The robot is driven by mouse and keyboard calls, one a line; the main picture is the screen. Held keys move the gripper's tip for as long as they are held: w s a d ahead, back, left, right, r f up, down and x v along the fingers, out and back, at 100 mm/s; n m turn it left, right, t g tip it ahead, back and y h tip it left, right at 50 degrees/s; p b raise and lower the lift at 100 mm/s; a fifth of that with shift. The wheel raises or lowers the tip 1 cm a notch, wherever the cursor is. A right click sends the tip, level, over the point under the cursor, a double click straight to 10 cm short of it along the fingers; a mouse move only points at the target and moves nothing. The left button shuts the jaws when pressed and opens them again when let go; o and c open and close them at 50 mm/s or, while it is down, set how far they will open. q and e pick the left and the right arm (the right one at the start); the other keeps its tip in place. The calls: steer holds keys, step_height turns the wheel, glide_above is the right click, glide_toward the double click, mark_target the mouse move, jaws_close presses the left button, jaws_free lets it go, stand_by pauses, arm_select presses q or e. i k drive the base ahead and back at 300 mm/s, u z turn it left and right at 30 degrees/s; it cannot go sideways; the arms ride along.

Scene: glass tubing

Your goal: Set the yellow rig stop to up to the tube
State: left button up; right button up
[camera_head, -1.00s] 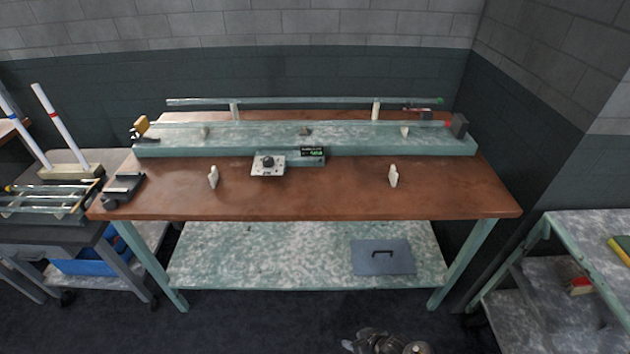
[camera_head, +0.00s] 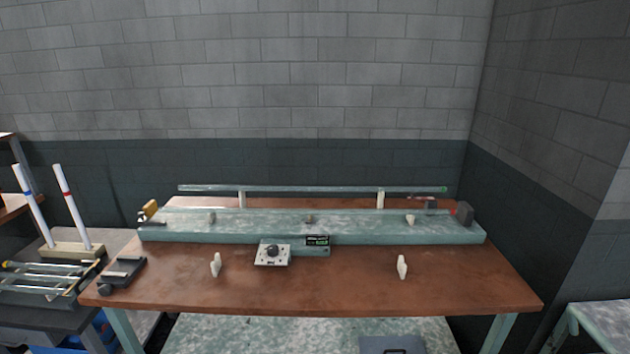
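The yellow rig stop (camera_head: 150,208) stands at the left end of the long pale green rig (camera_head: 370,232) on the brown table. A thin glass tube (camera_head: 310,189) with a green right end lies level across two white posts behind the rig. A second, very faint clear tube seems to run along the top of the rig, with a red mark near its right end; I cannot tell whether the yellow stop touches it. Neither of my grippers is in view.
A dark block (camera_head: 464,213) stands at the rig's right end. A control box with a knob (camera_head: 272,254) and a small display (camera_head: 317,240) sit at its front. A black device (camera_head: 122,272) lies at left.

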mark_target(151, 207)
steer(key=u, duration=0.55)
steer(key=k, duration=0.65)
steer(key=u, duration=1)
steer(key=i, duration=1.4)
steer(key=z, duration=0.9)
steer(key=i, duration=0.55)
steer(key=z, duration=0.65)
